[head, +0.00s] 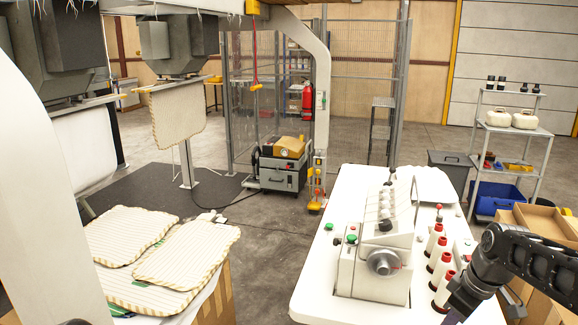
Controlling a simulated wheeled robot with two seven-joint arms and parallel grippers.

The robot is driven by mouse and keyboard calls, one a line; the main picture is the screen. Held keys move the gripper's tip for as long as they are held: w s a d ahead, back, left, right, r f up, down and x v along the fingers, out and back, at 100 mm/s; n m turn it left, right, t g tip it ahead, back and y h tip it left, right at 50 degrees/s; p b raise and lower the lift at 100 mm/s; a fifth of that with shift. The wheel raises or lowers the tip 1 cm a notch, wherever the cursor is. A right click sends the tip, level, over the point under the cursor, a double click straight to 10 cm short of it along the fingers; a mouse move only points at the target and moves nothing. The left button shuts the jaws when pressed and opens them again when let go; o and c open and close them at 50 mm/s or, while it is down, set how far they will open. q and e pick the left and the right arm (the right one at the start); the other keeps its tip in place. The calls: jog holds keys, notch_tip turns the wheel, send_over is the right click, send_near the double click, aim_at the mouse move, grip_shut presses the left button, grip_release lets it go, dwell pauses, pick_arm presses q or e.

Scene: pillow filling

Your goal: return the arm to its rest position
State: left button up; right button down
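My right arm (545,262), black and jointed, comes in from the right edge. It bends down at its wrist beside the white table. The end toward my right gripper (460,302) is a grey-purple part at the table's right front corner, near the red-topped spools. Its fingertips are not clearly visible, so I cannot tell whether it is open or shut, and I see nothing held. My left gripper is not in view.
Striped pillow covers (185,255) lie stacked at left. A cardboard box (545,222) stands close behind my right arm. A shelf (515,130) stands farther back. Grey floor lies between the tables.

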jog(key=w+a+f+m+t+y, duration=0.1)
jog(key=w+a+f+m+t, duration=0.35)
jog(key=f, duration=0.65)
jog(key=s+a+f+m+g+y, duration=0.15)
jog(key=s+a+f+m, duration=0.3)
jog(key=a+f, duration=0.85)
jog(key=s+a+f+g, duration=0.1)
jog(key=s+a+f, duration=0.3)
jog(key=s, duration=0.4)
jog(key=s+a+f+g+b, duration=0.1)
jog(key=s+a+f, duration=0.3)
jog(key=s, duration=0.4)
jog(key=s+a+f+g, duration=0.3)
jog(key=s+f, duration=0.3)
jog(key=s, duration=0.2)
jog(key=shift+a+f+n, duration=0.3)
jog(key=shift+a, duration=0.35)
jog(key=shift+y, duration=0.25)
